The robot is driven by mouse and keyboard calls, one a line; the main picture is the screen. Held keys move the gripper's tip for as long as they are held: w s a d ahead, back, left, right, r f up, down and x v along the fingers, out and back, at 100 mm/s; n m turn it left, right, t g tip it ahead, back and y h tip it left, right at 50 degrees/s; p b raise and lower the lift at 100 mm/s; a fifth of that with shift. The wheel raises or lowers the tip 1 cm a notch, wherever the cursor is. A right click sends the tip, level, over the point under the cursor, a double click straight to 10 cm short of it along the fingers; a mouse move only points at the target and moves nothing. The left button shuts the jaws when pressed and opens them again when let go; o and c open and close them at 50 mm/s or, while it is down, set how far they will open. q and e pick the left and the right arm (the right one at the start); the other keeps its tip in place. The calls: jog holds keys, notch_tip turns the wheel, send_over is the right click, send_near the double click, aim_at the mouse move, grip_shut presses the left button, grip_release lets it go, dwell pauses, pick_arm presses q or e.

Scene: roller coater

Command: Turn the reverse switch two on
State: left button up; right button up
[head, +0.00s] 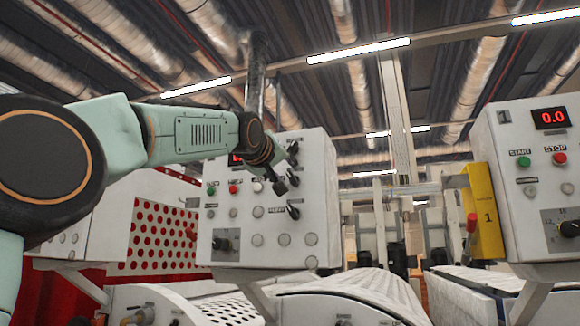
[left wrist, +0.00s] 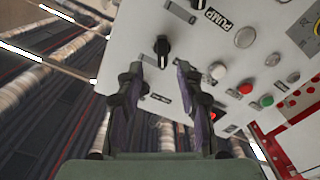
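A white control panel (head: 235,222) stands at the middle of the head view. Black rotary switches line its right side, including an upper one (head: 292,147), a middle one (head: 293,180) and a lower one (head: 293,212). My left gripper (head: 277,180) is in front of the panel's upper right part. In the left wrist view, my left gripper (left wrist: 160,70) is open and empty, fingers apart. A black rotary switch (left wrist: 162,48) shows just beyond and between the fingertips, seemingly untouched. Its small label is unreadable, so I cannot tell which switch is reverse two. My right gripper is not in view.
Beside the switches are a green button (head: 211,190), a red button (head: 233,188), a white button (head: 257,186) and a black selector (head: 228,240). A second panel (head: 535,190) with a red display stands right. White rollers (head: 345,290) lie below.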

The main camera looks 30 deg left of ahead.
aim_at(290, 177)
pick_arm(q)
jog(key=p+x, duration=0.1)
jog(key=x, duration=0.2)
jog(key=shift+w+a+p, duration=0.15)
jog(key=shift+a+p, duration=0.2)
jog(key=shift+a, duration=0.15)
jog(key=shift+w, duration=0.3)
jog(key=shift+w+d, duration=0.25)
jog(key=shift+d, duration=0.2)
jog(key=shift+s+a+f, duration=0.1)
jog(key=shift+a, duration=0.35)
jog(key=shift+c, duration=1.6)
jog(key=shift+d, duration=0.3)
jog(key=c, duration=0.4)
jog(key=shift+a, duration=0.15)
grip_shut()
